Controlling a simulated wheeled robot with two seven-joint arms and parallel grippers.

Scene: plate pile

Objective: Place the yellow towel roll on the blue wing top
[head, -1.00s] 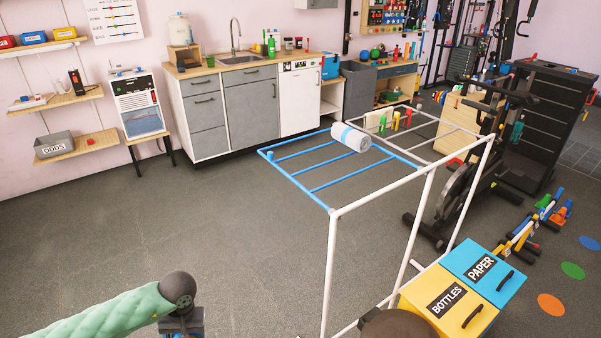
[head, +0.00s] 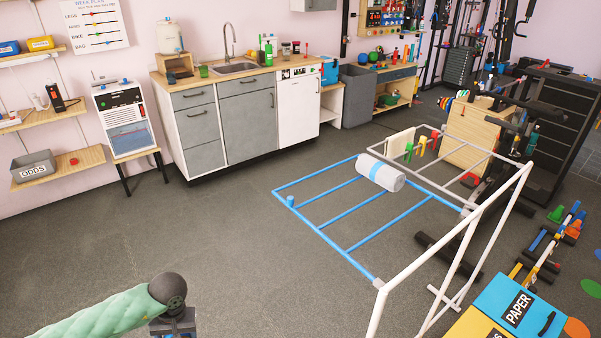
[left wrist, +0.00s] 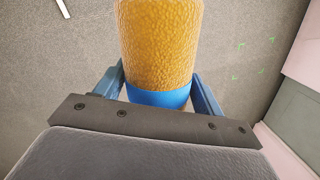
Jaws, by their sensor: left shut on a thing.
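The yellow towel roll (left wrist: 158,45) has a blue band near its lower end. It is between the blue fingers of my left gripper (left wrist: 160,85), which is shut on it in the left wrist view. In the head view only part of my left wrist shows at the bottom left; the roll is out of that view. The blue wing top (head: 325,235) is the blue-barred side of a drying rack, right of centre, beyond my left wrist and apart from it. My right gripper is not in view.
The rack's white frame (head: 450,245) stands to the right, with coloured pegs on its far wing. The paper bin (head: 515,308) is at the bottom right. Grey cabinets (head: 250,118) line the back wall. The floor left of the rack is clear.

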